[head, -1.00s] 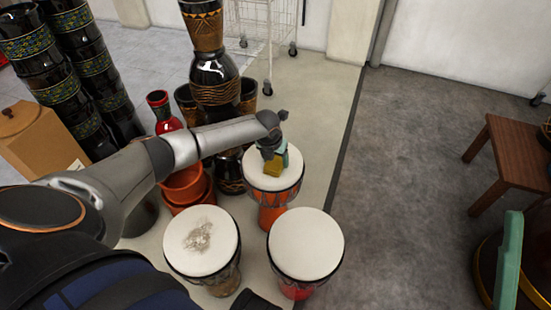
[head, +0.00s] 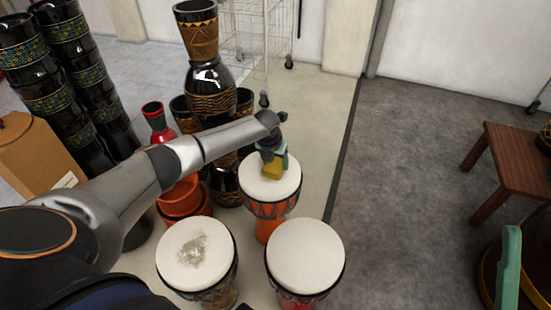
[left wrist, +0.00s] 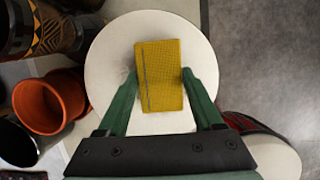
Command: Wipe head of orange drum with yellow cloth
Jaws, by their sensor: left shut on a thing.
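The orange drum (head: 268,230) stands upright with its round white head (head: 285,190) facing up. My left gripper (head: 270,155) is over this head, shut on the yellow cloth (head: 272,171). In the left wrist view the cloth (left wrist: 158,75) is a flat yellow rectangle between the green fingertips of my left gripper (left wrist: 158,80), over the drum head (left wrist: 112,55). It appears to touch the head. Faint grey areas show beside the cloth; I cannot tell dirt from shadow.
A drum with a grey-brown smudge (head: 215,270) on its head and a red drum with a clean head (head: 305,255) stand nearer me. Orange pots (head: 180,200) and tall black drums (head: 212,90) crowd the left and back. A wooden stool (head: 512,150) is right. Grey floor (head: 400,190) between is clear.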

